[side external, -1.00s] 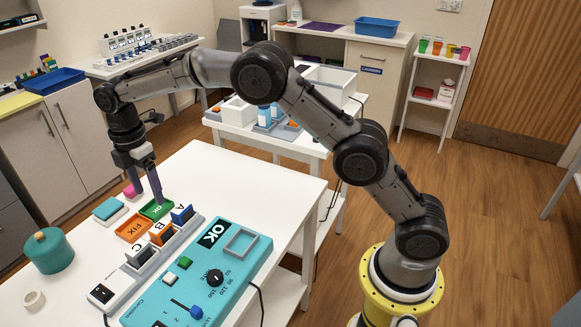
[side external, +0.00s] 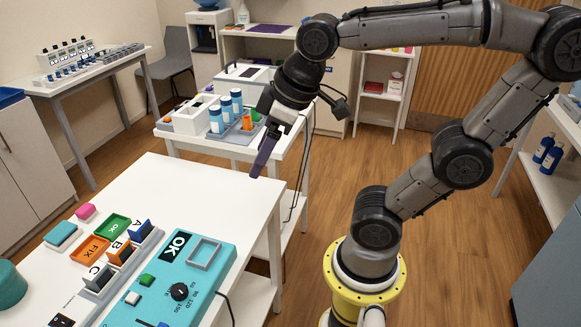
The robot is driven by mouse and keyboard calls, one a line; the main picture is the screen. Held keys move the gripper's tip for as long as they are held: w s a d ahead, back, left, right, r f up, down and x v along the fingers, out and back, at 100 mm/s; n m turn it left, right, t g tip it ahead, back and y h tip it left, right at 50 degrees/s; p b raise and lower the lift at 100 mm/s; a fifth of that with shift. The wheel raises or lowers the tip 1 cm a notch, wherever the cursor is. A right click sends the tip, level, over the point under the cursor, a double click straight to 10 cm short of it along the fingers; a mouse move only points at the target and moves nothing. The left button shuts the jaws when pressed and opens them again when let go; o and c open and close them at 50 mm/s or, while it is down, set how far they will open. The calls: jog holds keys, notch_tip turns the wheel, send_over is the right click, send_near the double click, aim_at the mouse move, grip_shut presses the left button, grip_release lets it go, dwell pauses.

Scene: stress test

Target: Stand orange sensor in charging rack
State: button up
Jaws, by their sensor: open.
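A white rack lettered A, B and C (side external: 73,306) lies on the white table. A blue piece (side external: 141,230) stands at A, an orange upright piece (side external: 122,253) at B and a grey one (side external: 99,279) at C. A small orange object (side external: 247,123) stands in a grey tray on the cart behind; I cannot tell which orange item is the sensor. My gripper (side external: 257,172) is open, with purple fingers pointing down near the table's back right corner, beside the cart. It appears empty; the fingers overlap in this view.
The teal control box (side external: 208,284) lies right of the rack. A green OK tray (side external: 114,225) and orange FIX tray (side external: 90,249) lie left of it. Blue-and-white bottles (side external: 216,119) crowd the cart's tray (side external: 232,136). The table's back half is clear.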

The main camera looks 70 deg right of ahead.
jog(key=s+f, duration=0.1)
jog(key=s+f+m, duration=0.1)
jog(key=s, duration=0.1)
jog(key=s+f+m, duration=0.1)
jog(key=s, duration=0.1)
jog(key=shift+d+t, duration=0.3)
jog(key=shift+t, duration=0.1)
dwell(1.8)
